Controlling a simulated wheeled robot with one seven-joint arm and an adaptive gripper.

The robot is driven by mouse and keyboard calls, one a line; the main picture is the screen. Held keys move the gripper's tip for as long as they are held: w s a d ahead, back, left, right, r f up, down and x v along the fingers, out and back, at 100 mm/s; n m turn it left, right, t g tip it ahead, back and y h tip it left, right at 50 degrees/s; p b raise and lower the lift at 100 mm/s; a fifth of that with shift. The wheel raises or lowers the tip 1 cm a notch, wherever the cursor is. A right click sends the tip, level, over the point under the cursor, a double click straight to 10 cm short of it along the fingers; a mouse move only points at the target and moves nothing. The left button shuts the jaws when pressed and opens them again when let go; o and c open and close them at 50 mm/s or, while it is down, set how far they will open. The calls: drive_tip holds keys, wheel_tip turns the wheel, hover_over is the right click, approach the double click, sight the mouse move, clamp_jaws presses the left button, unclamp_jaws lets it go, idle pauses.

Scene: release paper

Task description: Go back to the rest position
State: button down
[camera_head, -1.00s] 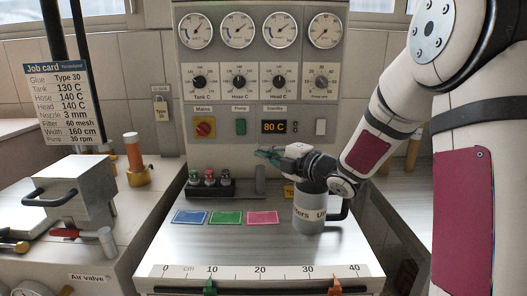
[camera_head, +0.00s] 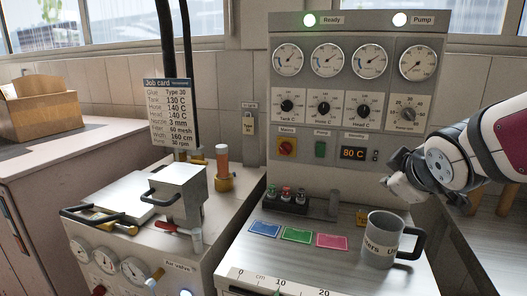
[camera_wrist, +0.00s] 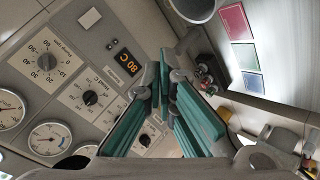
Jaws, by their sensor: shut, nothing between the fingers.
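My gripper (camera_wrist: 164,88) is shut and empty; its teal fingers fill the middle of the wrist view, in front of the control panel. In the head view my gripper (camera_head: 402,188) is at the right, above and right of the grey mug, apart from it; its fingertips are hard to make out there. The control panel (camera_head: 340,112) stands at the back, with gauges, dials and an 80 C display. It also shows at the left of the wrist view (camera_wrist: 65,75).
The grey mug (camera_head: 376,238) stands upright on the metal worktop. Blue (camera_head: 265,229), green (camera_head: 297,235) and pink (camera_head: 332,241) cards lie left of it. A glue machine (camera_head: 178,197) with handles and a job card (camera_head: 168,112) are at the left.

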drive_tip(key=s+a+m+g+y+p, duration=0.1)
drive_tip(key=s+a+m+g+p, duration=0.1)
drive_tip(key=s, duration=1.1)
drive_tip(key=s+a+m+g+y+p, duration=0.1)
drive_tip(key=s+a+m+g, duration=0.3)
drive_tip(key=s, duration=0.9)
drive_tip(key=shift+s+a+f+m+p, duration=0.3)
drive_tip(key=shift+a+m+p, duration=0.2)
drive_tip(key=shift+m, duration=0.6)
